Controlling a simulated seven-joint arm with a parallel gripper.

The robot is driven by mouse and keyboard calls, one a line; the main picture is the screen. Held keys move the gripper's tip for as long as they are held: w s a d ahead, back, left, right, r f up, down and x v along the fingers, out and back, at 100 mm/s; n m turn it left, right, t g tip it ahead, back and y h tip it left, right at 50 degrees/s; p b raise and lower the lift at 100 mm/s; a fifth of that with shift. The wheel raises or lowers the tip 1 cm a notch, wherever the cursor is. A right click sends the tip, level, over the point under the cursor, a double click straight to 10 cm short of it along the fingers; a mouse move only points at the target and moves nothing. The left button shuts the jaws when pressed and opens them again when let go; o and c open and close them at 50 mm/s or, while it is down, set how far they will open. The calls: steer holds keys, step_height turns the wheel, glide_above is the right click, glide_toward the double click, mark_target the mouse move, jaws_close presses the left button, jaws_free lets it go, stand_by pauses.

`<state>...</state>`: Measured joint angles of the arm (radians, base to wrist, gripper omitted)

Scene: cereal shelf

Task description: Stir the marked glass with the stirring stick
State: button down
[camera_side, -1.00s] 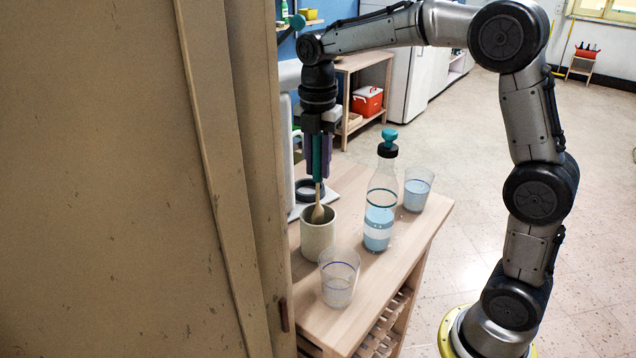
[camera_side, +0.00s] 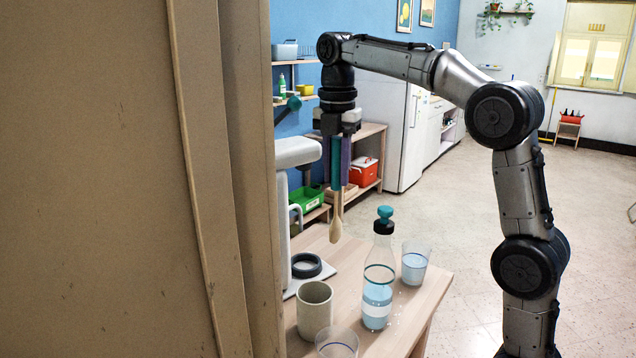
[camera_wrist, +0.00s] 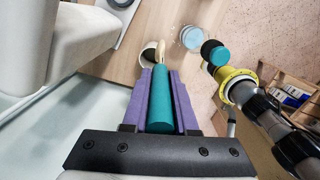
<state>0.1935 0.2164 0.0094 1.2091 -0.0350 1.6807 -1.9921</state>
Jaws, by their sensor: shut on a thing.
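My gripper (camera_side: 339,186) is shut on the teal handle of the stirring stick, a wooden spoon (camera_side: 336,226). The stick hangs upright, its bowl in the air above and behind the grey cup (camera_side: 315,308). In the wrist view, the teal handle (camera_wrist: 162,108) lies between purple fingers, with the pale spoon bowl (camera_wrist: 187,38) beyond. A clear glass with a blue band (camera_side: 337,344) stands at the front, cut off by the side view's lower edge. Another glass (camera_side: 415,263) holds pale blue liquid at the right; I cannot tell whether it bears a mark.
A bottle (camera_side: 378,290) with a teal stopper and blue liquid stands between the cup and the right glass. A grey machine (camera_side: 297,153) with a dark ring at its base stands behind the cup. A tall tan panel (camera_side: 90,180) blocks the left side.

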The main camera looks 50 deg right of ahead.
steer(key=s+d+h, duration=0.1)
steer(key=s+d, duration=0.4)
steer(key=d, duration=0.4)
steer(key=s+d+h, duration=0.1)
steer(key=s+d, duration=0.4)
steer(key=d, duration=0.4)
steer(key=a+x, duration=0.1)
steer(key=x, duration=1.8)
steer(key=shift+s+a+f, duration=0.2)
steer(key=shift+a+f, duration=0.05)
steer(key=shift+f, duration=0.2)
steer(key=shift+w, duration=0.15)
